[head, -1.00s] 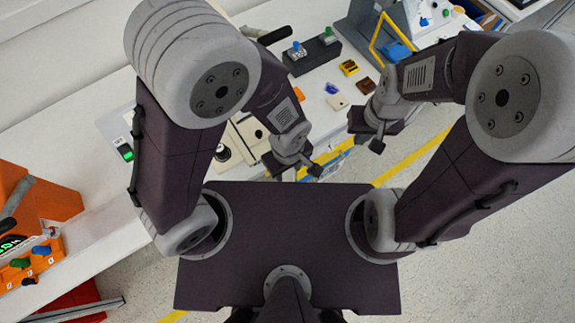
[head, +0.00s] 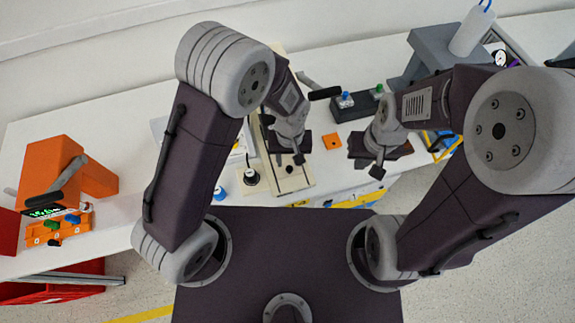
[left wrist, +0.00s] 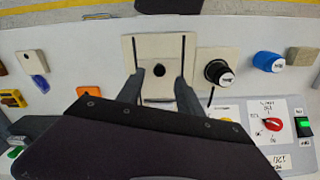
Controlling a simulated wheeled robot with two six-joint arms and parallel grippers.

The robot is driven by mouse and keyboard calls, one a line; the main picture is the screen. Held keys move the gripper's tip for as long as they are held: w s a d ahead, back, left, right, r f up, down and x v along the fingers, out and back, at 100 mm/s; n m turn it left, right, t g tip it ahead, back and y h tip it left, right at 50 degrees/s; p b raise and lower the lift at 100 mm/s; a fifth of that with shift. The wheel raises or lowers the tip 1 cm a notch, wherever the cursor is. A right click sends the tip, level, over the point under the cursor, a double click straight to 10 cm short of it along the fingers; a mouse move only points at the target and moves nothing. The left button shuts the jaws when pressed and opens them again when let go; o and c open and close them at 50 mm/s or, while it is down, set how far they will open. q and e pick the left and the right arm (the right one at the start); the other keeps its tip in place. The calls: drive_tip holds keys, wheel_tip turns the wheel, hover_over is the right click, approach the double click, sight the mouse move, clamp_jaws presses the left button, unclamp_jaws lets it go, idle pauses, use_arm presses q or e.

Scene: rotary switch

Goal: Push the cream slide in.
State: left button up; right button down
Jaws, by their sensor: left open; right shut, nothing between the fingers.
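The cream slide (left wrist: 160,52) is a flat cream piece with a dark round spot, between two dark grooves, in the left wrist view. In the head view the cream unit (head: 290,184) lies near the table's front edge, partly covered by my left arm. My left gripper (left wrist: 160,88) is open, its fingers on either side of the dark spot. Nothing is between them, and contact with the slide cannot be told. In the head view my left gripper (head: 297,165) is over the cream unit. My right gripper (head: 378,170) is shut and empty, to the right.
A black knob (left wrist: 218,72) on a cream base stands right beside the slide, with a blue knob (left wrist: 268,61) farther right. A panel with a red rotary switch (left wrist: 273,124) is close by. An orange machine (head: 75,170) stands at the table's left.

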sight(290, 168)
use_arm(q)
drive_tip(key=f, duration=0.5)
drive_tip(key=shift+w, duration=0.3)
drive_tip(key=shift+s+f, duration=0.1)
drive_tip(key=shift+f, duration=0.25)
clamp_jaws()
idle(0.7)
